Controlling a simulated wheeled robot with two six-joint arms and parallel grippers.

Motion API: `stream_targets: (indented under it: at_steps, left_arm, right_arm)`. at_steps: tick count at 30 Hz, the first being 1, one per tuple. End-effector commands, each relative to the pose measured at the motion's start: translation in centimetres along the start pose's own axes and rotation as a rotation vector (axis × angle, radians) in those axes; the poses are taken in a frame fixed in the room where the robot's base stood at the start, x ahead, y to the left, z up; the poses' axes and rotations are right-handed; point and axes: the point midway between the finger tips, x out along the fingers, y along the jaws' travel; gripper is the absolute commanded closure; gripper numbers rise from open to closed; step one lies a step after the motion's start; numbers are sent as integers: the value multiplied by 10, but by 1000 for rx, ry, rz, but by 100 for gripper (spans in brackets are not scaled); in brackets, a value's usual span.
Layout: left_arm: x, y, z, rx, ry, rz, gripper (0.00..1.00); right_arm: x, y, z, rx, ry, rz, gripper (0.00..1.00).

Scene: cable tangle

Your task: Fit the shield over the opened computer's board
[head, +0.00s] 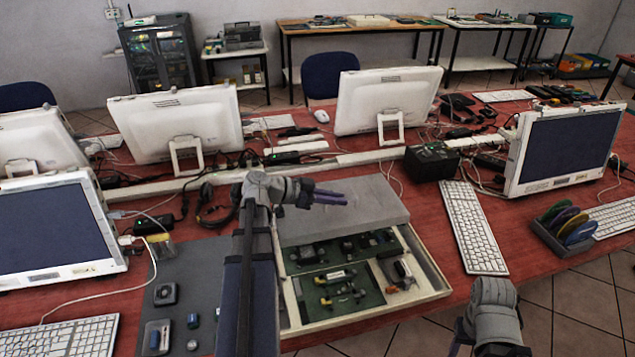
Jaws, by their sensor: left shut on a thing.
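The opened computer (420,268) is a shallow cream case on the red table, with a green board (355,298) and dark parts inside. A flat grey plate, which I take for the shield (375,205), lies level across the back of the case and hides that part. My left gripper (345,198) reaches in from the left with its purple fingers over the plate. It is shut on the plate, though the contact itself is hard to see.
A grey mat (185,275) with small parts and trays lies left of the case. A white keyboard (472,228) and a disc rack (568,228) stand to the right. A black box (432,160), monitors and loose cables crowd the area behind.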

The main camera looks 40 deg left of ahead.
Motion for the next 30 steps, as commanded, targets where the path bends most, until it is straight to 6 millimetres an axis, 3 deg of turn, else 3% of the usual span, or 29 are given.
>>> stream_targets:
  at_steps: [1, 6, 17, 30]
  left_arm:
    - [2, 13, -2, 1, 1, 1, 100]
    - [6, 25, -4, 3, 1, 2, 100]
    - [8, 25, 1, 3, 2, 2, 100]
    - [21, 25, 33, 3, 2, 2, 100]
  right_arm:
    - [-1, 0, 0, 0, 0, 0, 45]
    - [-1, 0, 0, 0, 0, 0, 45]
    - [4, 0, 0, 0, 0, 0, 45]
    - [39, -4, -2, 0, 0, 0, 45]
